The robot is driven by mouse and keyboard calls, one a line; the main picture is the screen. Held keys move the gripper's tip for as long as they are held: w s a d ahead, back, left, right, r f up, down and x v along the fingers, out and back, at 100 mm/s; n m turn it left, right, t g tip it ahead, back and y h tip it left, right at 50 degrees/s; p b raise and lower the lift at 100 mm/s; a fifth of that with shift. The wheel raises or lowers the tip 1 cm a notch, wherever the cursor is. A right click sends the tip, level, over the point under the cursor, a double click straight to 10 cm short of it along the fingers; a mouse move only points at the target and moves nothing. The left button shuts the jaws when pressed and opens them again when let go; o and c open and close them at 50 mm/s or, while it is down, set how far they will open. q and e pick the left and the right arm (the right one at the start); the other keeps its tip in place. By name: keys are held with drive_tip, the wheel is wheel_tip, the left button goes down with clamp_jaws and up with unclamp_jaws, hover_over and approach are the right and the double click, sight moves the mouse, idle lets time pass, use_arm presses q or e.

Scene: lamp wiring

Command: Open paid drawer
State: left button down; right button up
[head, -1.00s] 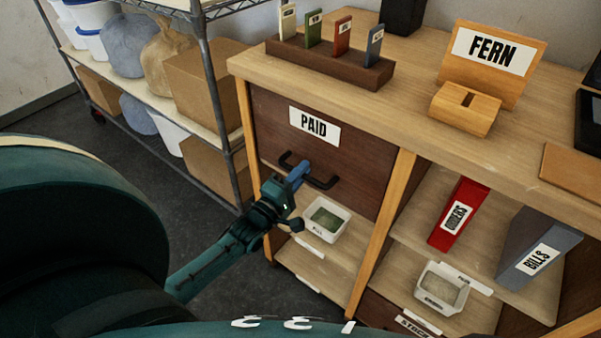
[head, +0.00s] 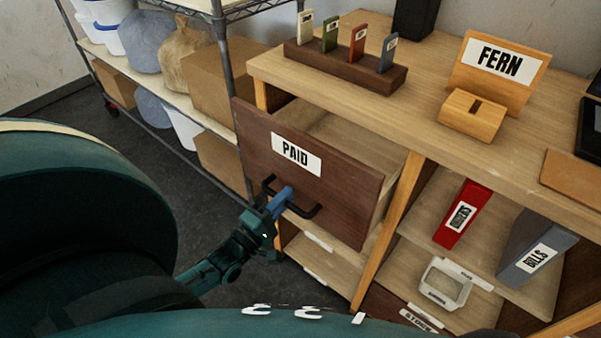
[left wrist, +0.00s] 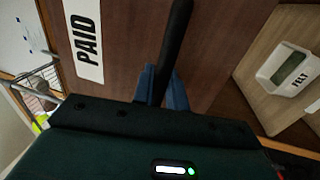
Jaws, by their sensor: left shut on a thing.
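The PAID drawer (head: 340,190) has a dark brown front with a white PAID label and stands pulled partly out of the wooden desk. Part of its inside shows behind the front. Its black bar handle (head: 310,211) is on the front below the label. My left gripper (head: 284,199), with blue fingers, is shut on the handle. In the left wrist view the black handle (left wrist: 176,45) passes between the blue fingers (left wrist: 160,88), and the PAID label is at the left. My right gripper is not in view.
The desk top holds a rack of coloured tags (head: 345,66) and a FERN stand (head: 495,62). Open shelves at right hold a red binder (head: 462,214), a grey BILLS binder (head: 538,245) and a white bin (head: 445,284). A metal shelf unit (head: 228,90) stands close at left.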

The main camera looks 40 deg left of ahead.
use_arm(q)
drive_tip(key=r+p+v, duration=0.2)
drive_tip(key=v, duration=1)
drive_tip(key=shift+s+r, duration=0.15)
drive_tip(key=shift+s, duration=0.1)
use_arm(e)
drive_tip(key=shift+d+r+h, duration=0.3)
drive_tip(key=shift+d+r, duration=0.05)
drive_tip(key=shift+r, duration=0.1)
use_arm(q)
drive_tip(key=shift+a, duration=0.1)
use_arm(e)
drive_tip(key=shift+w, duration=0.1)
use_arm(q)
drive_tip(key=c, duration=1.5)
unclamp_jaws()
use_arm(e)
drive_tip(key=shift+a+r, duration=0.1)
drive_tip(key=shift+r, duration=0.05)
